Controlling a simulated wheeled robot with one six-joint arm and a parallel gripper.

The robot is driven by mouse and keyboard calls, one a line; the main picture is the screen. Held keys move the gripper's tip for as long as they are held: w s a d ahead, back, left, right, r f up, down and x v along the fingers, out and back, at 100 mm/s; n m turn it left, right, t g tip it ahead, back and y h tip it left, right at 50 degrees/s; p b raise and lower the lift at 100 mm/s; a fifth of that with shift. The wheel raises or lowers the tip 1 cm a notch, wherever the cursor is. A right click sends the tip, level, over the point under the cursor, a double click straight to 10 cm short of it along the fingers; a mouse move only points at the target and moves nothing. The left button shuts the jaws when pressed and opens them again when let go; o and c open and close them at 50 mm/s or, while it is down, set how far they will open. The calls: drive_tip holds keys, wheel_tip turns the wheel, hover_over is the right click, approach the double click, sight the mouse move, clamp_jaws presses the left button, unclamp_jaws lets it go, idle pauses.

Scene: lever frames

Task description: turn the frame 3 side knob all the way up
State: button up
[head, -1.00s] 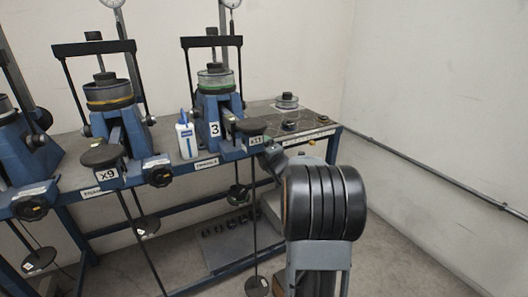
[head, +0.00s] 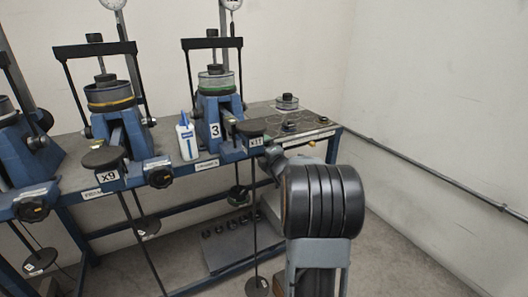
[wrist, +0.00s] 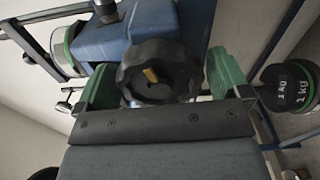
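Frame 3 (head: 218,108) is the blue lever frame marked "3" on the bench. Its side knob is not clear in the head view, where my arm's end covers that spot. In the wrist view a black lobed knob (wrist: 158,78) with a yellow mark at its centre sits on a blue body. My gripper (wrist: 162,82) has one green finger on each side of this knob. The fingers stand apart, with a narrow gap at the right finger; the left one is very close to the knob, and I cannot tell whether it touches.
A white and blue bottle (head: 187,137) stands left of frame 3. Another blue frame with an x9 weight hanger (head: 105,160) is further left. Black 1 kg weights (wrist: 290,86) hang close to the right finger in the wrist view. Floor to the right is clear.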

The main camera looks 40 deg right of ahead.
drive_tip(key=shift+s, duration=0.1)
drive_tip(key=shift+s+a+p, duration=0.2)
drive_tip(key=shift+s+p, duration=0.05)
drive_tip(key=shift+s, duration=1.2)
drive_tip(key=shift+s+a+p, duration=0.2)
drive_tip(key=shift+s, duration=1.25)
